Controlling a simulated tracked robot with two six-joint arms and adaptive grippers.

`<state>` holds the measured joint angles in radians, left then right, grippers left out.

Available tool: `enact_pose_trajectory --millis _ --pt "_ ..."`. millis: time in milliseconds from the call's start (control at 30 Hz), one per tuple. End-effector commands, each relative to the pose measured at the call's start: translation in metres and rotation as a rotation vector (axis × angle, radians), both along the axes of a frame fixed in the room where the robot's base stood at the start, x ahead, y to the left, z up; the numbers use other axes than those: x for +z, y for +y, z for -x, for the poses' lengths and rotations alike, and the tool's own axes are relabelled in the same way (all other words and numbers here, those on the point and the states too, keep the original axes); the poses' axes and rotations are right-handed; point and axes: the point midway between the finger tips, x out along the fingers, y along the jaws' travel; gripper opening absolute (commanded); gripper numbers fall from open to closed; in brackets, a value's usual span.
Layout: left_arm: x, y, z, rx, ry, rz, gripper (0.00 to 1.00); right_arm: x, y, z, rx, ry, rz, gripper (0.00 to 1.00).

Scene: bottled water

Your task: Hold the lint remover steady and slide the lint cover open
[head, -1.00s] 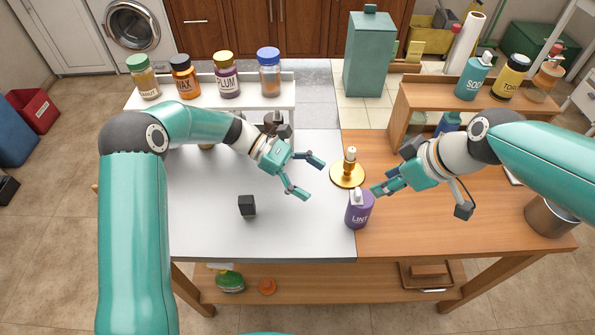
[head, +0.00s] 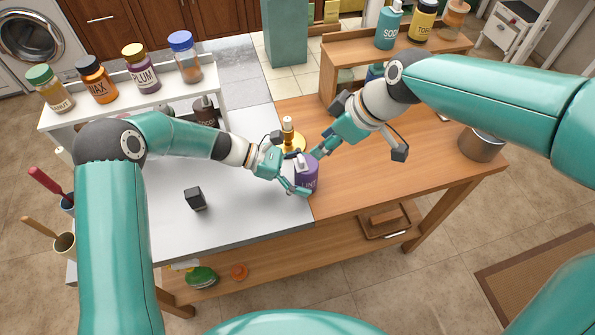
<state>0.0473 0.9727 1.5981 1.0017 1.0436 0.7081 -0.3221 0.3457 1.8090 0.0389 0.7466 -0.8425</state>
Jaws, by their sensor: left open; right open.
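The purple lint remover (head: 308,174), labelled LINT with a white top, stands upright near the seam between the grey and wooden table parts. My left gripper (head: 301,176) is open at its left side, with a finger low across its front. Contact there is unclear. My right gripper (head: 317,159) is open, with its fingers close by the white top (head: 301,161) from the upper right. Whether it touches is unclear. The lint cover's own state is too small to tell, and the fingers partly hide the bottle.
A small black block (head: 195,198) sits on the grey surface to the left. A white shelf (head: 190,98) with several jars and a wooden shelf (head: 345,62) with bottles stand behind. The wooden top at right is mostly clear.

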Motion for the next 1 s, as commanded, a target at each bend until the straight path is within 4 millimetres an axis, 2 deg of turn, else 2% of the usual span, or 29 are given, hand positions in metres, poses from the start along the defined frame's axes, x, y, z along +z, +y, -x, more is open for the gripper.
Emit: enact_pose_trajectory --millis 167,567,600,1000 --pt "0.0001 0.0002 0.0000 0.000 0.000 0.000 0.87 0.0000 0.0002 0.0000 0.000 0.000 0.000 0.42" --pt "0.0002 0.0006 0.0000 0.000 0.000 0.000 0.21 -0.0001 0.0003 0.0000 0.000 0.000 0.000 0.42" --pt "0.0002 0.0006 0.0000 0.000 0.000 0.000 0.18 -0.0001 0.0003 0.0000 0.000 0.000 0.000 0.42" --pt "0.0001 0.0006 0.0000 0.000 0.000 0.000 0.18 -0.0001 0.0002 0.0000 0.000 0.000 0.000 0.42"
